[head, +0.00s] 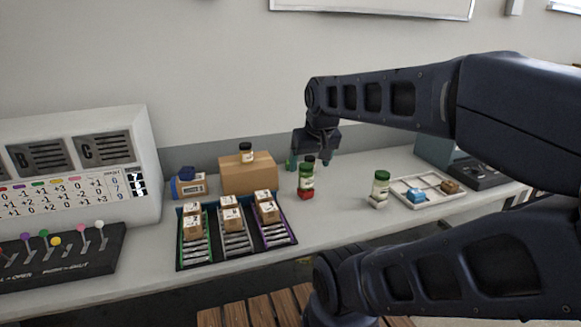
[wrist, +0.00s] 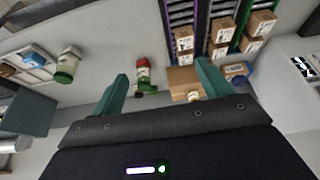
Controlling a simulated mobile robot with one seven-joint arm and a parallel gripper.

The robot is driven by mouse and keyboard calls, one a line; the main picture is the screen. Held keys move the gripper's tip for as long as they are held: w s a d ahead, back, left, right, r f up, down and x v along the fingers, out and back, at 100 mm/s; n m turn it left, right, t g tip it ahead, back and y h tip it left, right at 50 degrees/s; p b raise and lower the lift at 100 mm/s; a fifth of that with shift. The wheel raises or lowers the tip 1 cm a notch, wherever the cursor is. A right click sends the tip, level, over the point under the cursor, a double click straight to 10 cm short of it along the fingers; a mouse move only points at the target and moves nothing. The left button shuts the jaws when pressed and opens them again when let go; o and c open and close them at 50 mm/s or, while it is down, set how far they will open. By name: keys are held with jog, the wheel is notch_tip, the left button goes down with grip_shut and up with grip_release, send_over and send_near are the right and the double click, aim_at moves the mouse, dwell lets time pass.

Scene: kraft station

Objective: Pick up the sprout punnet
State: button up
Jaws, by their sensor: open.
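I cannot pick out the sprout punnet with certainty. My gripper (head: 308,163) is open over the back of the bench, pointing down. Its two teal fingers stand apart in the wrist view (wrist: 162,68). A red and green jar-like item (head: 306,182) stands in front of it in the head view, with a dark lid close behind. In the wrist view, red, white and green parts (wrist: 143,73) show between the fingers, nearer the left one, apart from both. A small green patch there may be a separate item; it is too small to tell.
A cardboard box (head: 249,176) with a small jar (head: 246,153) on top is left of the gripper. A rack (head: 236,255) of small cartons lies in front. A green-lidded jar (head: 381,184) and a white tray (head: 432,205) are to the right. Bare bench lies between.

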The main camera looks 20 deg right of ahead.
jog(key=w+d+r+n+g+h, duration=0.15)
jog(key=w+n, duration=0.25)
jog(key=w, duration=1.2)
jog(key=w+d+r+n+g+h, duration=0.1)
jog(key=w+d+n+g, duration=0.2)
jog(key=w, duration=1.3)
jog(key=w+d+f+n+g+h, duration=0.1)
jog(key=w+d+f+n, duration=0.25)
jog(key=w+f, duration=0.95)
jog(key=w+d+f+n+h, duration=0.15)
jog(key=w+f+n, duration=0.35)
jog(key=w+f, duration=0.7)
jog(key=shift+y, duration=0.3)
jog(key=x, duration=0.3)
jog(key=w+x, duration=0.1)
jog(key=x, duration=0.2)
jog(key=d+x, duration=0.1)
jog(key=x, duration=0.2)
jog(key=shift+w+r, duration=0.1)
jog(key=shift+w, duration=0.2)
jog(key=c, duration=1.1)
